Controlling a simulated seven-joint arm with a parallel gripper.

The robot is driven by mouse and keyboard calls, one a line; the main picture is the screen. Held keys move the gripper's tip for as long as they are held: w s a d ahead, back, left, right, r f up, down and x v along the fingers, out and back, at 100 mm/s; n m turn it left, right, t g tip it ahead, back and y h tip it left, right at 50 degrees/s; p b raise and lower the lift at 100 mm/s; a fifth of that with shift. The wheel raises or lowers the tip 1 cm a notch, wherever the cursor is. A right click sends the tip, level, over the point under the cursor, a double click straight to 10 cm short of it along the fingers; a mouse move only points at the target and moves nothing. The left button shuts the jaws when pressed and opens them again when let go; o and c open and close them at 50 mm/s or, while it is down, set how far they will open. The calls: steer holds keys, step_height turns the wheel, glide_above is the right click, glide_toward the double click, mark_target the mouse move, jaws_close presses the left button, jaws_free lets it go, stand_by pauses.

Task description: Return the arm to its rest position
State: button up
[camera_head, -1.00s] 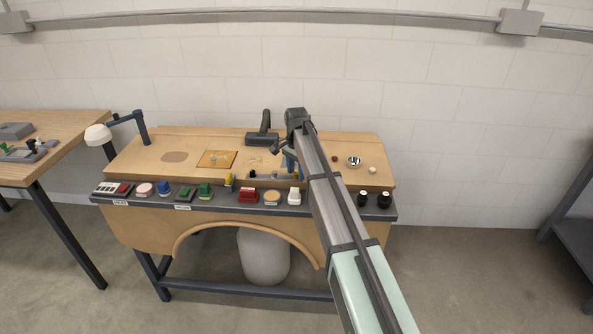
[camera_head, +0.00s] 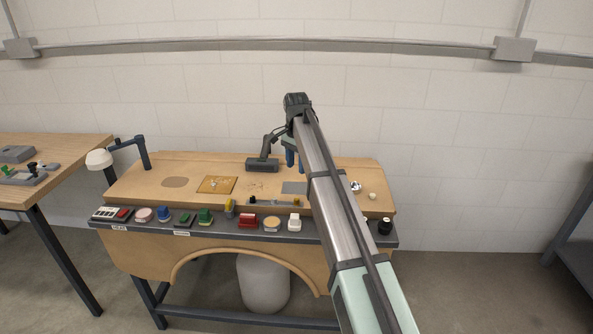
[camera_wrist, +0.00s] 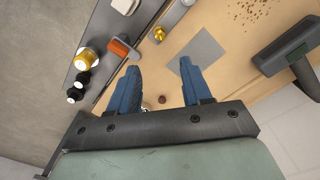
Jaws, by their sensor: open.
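My gripper (camera_wrist: 158,88) is open, with two blue fingers apart and nothing held between them in the wrist view. In the head view my gripper (camera_head: 291,158) hangs above the back right part of the workbench (camera_head: 140,172), partly hidden behind my arm. Below the fingers in the wrist view are bare wooden bench top, a grey square plate (camera_wrist: 198,58) and a small brown ball (camera_wrist: 162,99). The grey plate also shows in the head view (camera_head: 294,188).
A dark lamp-like fixture (camera_head: 262,164) stands close to the left of my gripper. A front shelf holds several coloured items, including a red one (camera_head: 248,220), and a dark-capped jar (camera_head: 385,226). A side table (camera_head: 60,150) stands at left.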

steer(key=shift+r, duration=0.1)
